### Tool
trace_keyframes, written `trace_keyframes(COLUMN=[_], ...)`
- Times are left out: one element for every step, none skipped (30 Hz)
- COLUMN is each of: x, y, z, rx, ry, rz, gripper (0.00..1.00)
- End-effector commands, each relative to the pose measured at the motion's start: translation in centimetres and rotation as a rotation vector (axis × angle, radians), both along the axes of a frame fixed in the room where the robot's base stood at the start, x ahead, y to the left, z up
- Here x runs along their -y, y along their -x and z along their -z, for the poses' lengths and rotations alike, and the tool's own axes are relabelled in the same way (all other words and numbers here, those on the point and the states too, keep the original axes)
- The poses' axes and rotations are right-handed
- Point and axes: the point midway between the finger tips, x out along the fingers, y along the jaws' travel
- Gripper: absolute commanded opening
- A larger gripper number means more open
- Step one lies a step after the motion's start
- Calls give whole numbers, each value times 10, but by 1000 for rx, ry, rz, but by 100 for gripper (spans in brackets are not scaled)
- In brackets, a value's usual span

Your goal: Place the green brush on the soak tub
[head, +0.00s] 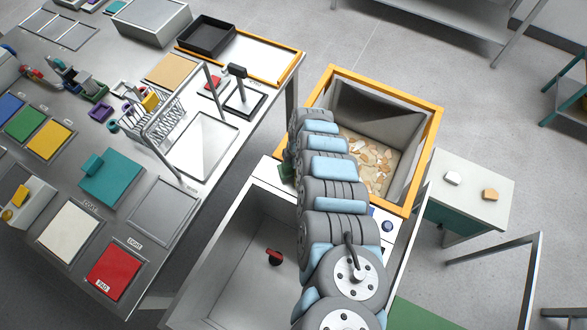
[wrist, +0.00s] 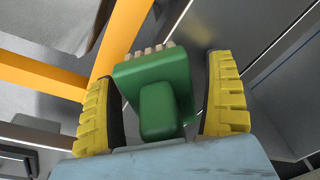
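The green brush (wrist: 165,90) sits between the two yellow fingers of my gripper (wrist: 163,72) in the wrist view. Its block-like handle faces the camera and pale bristles show at its far edge. The fingers are spread on either side, with a gap at the handle. In the head view a small green part of the brush (head: 286,171) shows beside my arm, near the ledge between the basin and the orange-rimmed bin. My arm hides the gripper there. The large grey basin (head: 225,245), which looks like the soak tub, lies left of my arm with a red-and-black knob inside.
The orange-rimmed bin (head: 432,130) with pale scraps stands behind my arm. A steel table (head: 150,215) with coloured plates, a wire rack and trays fills the left. A small white-topped stand (head: 470,180) with two small blocks is on the right.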

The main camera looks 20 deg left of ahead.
Motion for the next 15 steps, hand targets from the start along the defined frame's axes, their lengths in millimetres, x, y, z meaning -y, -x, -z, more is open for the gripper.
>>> trace_keyframes(x=[0,0,0,0,0,0,0,0,0,0,0,1,1,1,2], y=[0,0,0,0,0,0,0,0,0,0,-1,-1,-2,-2,-3], z=[0,0,0,0,0,-1,-1,-2,-5,-6,-7,-10,-12,-15,-20], rx=[0,0,0,0,0,0,0,0,0,0,0,1,0,1,1], ry=[0,0,0,0,0,0,0,0,0,0,0,-1,-1,-1,0], rz=[0,0,0,0,0,0,0,0,0,0,0,0,0,0,-1], gripper=[85,85,85,85,85,85,85,85,85,85,85,85,85,85,85])
